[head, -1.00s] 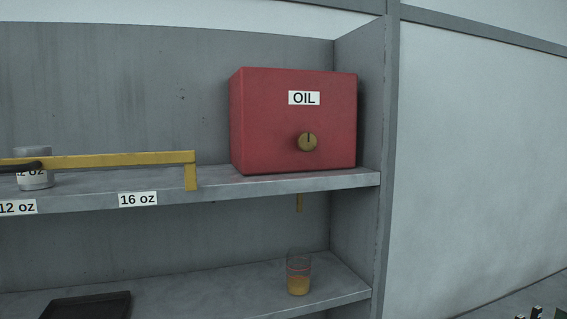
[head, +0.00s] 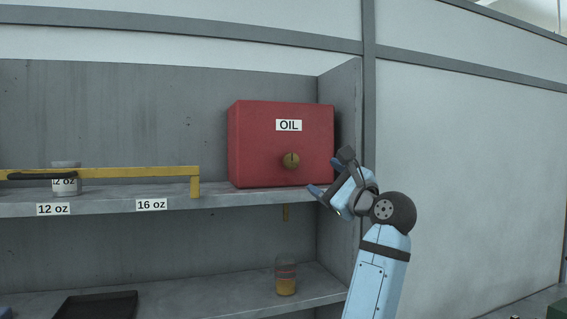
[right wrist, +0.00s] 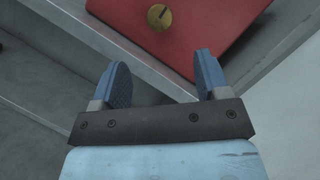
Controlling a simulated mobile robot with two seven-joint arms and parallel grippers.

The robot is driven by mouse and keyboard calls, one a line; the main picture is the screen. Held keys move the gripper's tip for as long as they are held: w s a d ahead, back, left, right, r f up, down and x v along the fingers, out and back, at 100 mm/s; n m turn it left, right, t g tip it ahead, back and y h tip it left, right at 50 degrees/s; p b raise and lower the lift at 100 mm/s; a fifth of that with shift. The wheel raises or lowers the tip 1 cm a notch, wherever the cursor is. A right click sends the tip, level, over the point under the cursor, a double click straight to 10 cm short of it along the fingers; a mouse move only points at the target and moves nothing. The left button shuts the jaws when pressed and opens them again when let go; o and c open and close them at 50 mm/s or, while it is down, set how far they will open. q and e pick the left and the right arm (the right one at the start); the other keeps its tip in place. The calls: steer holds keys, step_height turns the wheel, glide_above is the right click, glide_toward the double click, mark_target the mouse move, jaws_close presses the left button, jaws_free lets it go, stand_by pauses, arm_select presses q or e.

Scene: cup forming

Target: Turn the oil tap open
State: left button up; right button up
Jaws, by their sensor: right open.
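The oil tap is a round brass knob (head: 290,161) on the front of a red box (head: 258,150) labelled OIL, on the upper shelf. Its dark slot stands about upright in the head view. The knob (right wrist: 159,16) also shows at the top of the right wrist view. My right gripper (head: 328,172) is open and empty, at the right of the box's front and apart from the knob. Its two blue fingers (right wrist: 162,80) are spread below the knob in the right wrist view. A thin spout (head: 285,213) hangs under the shelf, above a clear cup (head: 286,276) with amber liquid.
A yellow rail (head: 110,173) runs along the upper shelf at left, with a grey can (head: 66,178) behind it. A dark tray (head: 95,306) lies on the lower shelf. A side panel (head: 340,130) closes the shelf at right.

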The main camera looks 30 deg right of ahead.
mark_target(292, 161)
steer(key=p+x, duration=0.3)
steer(key=x, duration=0.9)
steer(key=shift+w+p, duration=0.2)
steer(key=shift+p, duration=0.15)
arm_select(q)
step_height(292, 161, up, 3)
steer(key=shift+s+a+f+n, duration=0.1)
steer(key=shift+s+f+n, duration=0.05)
steer(key=shift+n, duration=0.15)
arm_select(e)
steer(key=shift+w, duration=0.45)
arm_select(q)
steer(key=shift+f, duration=0.1)
arm_select(e)
steer(key=c, duration=0.3)
arm_select(q)
steer(key=shift+w+a+r, duration=0.1)
steer(key=shift+w+r, duration=0.25)
arm_select(e)
steer(key=c, duration=0.6)
